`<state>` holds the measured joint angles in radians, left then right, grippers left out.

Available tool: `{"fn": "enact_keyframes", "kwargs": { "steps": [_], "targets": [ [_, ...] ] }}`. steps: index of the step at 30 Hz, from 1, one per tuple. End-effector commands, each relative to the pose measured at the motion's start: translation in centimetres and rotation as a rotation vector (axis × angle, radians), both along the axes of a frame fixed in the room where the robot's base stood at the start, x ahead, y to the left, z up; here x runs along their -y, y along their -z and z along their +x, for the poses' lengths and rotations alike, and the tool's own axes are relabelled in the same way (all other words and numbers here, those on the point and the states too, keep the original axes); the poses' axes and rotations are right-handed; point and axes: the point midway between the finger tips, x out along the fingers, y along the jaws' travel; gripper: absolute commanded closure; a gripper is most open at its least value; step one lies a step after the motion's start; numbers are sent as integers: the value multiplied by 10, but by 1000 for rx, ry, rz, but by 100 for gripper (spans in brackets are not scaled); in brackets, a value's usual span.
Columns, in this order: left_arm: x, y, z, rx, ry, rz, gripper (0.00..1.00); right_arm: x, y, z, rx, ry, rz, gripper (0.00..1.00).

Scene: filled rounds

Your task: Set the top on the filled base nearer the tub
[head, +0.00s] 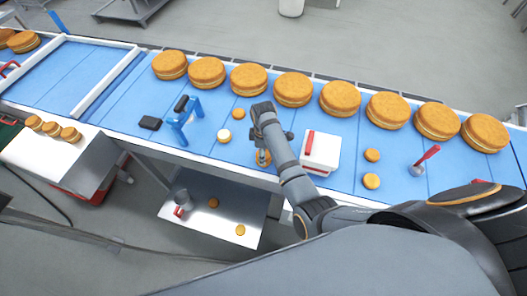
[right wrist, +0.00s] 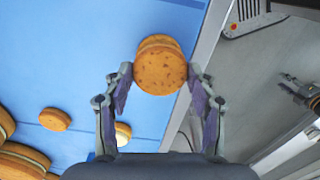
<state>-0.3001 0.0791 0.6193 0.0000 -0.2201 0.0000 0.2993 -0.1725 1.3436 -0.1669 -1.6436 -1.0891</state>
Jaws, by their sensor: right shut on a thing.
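My right gripper (right wrist: 160,85) is shut on a small orange-brown top (right wrist: 160,72), held between its two fingers. A second round edge (right wrist: 158,40) shows just behind the top; I cannot tell whether they touch. A white-topped filled base (head: 224,136) stands farther left, and also shows in the right wrist view (right wrist: 123,131). What looks like my left gripper (right wrist: 300,92) is at the wrist view's right edge, its jaws unclear.
A blue stand (head: 185,125) is at left, a red-handled tool (head: 420,166) at right. Several big filled rounds (head: 293,90) line the back.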

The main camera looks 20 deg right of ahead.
Motion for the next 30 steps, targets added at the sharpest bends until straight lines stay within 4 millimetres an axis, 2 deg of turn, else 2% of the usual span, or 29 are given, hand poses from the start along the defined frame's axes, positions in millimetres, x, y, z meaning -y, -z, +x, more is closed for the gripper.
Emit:
{"fn": "enact_keyframes", "kwargs": {
  "steps": [16, 17, 22, 30],
  "targets": [
    [-1, 3, 0, 0, 0, 1, 60, 0, 7, 0, 0, 0, 0, 57],
    [-1, 3, 0, 0, 0, 1, 60, 0, 7, 0, 0, 0, 0, 42],
    [-1, 3, 0, 0, 0, 1, 60, 0, 7, 0, 0, 0, 0, 18],
    [-1, 3, 0, 1, 0, 1, 60, 0, 7, 0, 0, 0, 0, 15]
  ]
}}
